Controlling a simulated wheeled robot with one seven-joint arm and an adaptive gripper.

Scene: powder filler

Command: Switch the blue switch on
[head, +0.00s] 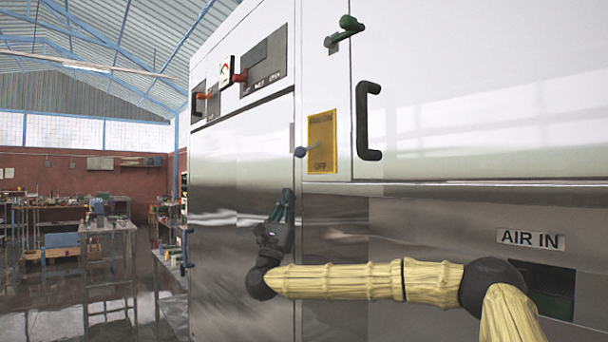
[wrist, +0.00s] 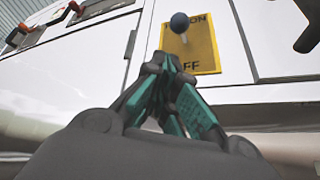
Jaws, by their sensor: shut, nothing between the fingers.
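The blue switch (head: 300,152) is a short lever with a blue ball tip. It sticks out from a yellow plate (head: 322,160) marked ON at the top and OFF at the bottom. I cannot tell which way the lever is set. The ball (wrist: 180,22) also shows in the wrist view, in front of the plate (wrist: 202,50). My gripper (head: 288,197) points up, below and slightly left of the switch, apart from it. In the wrist view its green-padded fingers (wrist: 168,60) are shut and empty, with the tips below the ball.
A black handle (head: 366,120) stands right of the plate and a green latch (head: 345,30) above it. Red knobs (head: 238,77) sit on panels at the upper left. An AIR IN label (head: 531,239) is at lower right. Workbenches (head: 90,235) stand far left.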

